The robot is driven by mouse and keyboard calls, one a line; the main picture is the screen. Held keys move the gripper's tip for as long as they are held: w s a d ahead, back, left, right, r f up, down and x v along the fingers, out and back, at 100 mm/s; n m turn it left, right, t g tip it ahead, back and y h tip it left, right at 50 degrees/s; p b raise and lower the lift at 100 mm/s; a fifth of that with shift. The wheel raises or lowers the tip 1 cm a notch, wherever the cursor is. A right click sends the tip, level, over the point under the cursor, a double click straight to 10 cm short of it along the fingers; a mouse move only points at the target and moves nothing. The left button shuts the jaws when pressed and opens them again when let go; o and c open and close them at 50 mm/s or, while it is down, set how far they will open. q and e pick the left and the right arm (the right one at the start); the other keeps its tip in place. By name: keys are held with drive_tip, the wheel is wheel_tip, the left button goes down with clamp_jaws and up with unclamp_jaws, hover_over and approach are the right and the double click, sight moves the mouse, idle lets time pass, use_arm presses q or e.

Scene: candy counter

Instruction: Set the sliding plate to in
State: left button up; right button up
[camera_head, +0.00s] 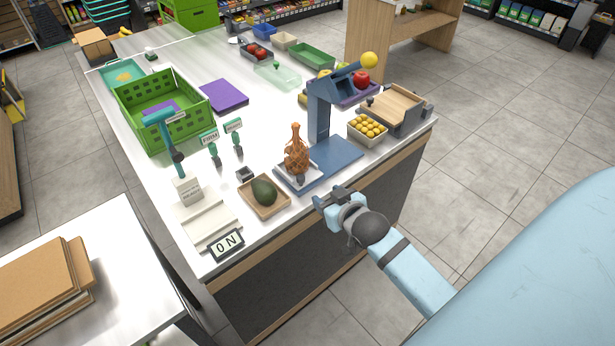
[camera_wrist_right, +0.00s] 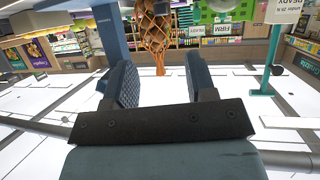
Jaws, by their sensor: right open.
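A blue stand (camera_head: 345,157) with an upright column and an overhanging top stands at the counter's front edge. A pale plate (camera_head: 313,178) sits at the left of its base, under an upright orange net-like item (camera_head: 297,150); I take this for the sliding plate, but cannot tell how far it is slid. My right gripper (camera_head: 328,197) is open and empty, just in front of the stand, apart from the plate. In the right wrist view its two fingers (camera_wrist_right: 160,82) are spread, with the orange net item (camera_wrist_right: 153,32) and blue column (camera_wrist_right: 108,35) beyond, upside down. My left gripper is not in view.
Right are a box of yellow balls (camera_head: 367,128) and a wooden-topped box (camera_head: 396,103). Open floor lies right of the counter.

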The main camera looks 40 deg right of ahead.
sight(303, 180)
drive_tip(key=x, duration=1.3)
drive_tip(key=shift+w+a+f+p, duration=0.1)
drive_tip(key=shift+w+f+p, duration=0.1)
drive_tip(key=shift+p, duration=0.2)
clamp_jaws()
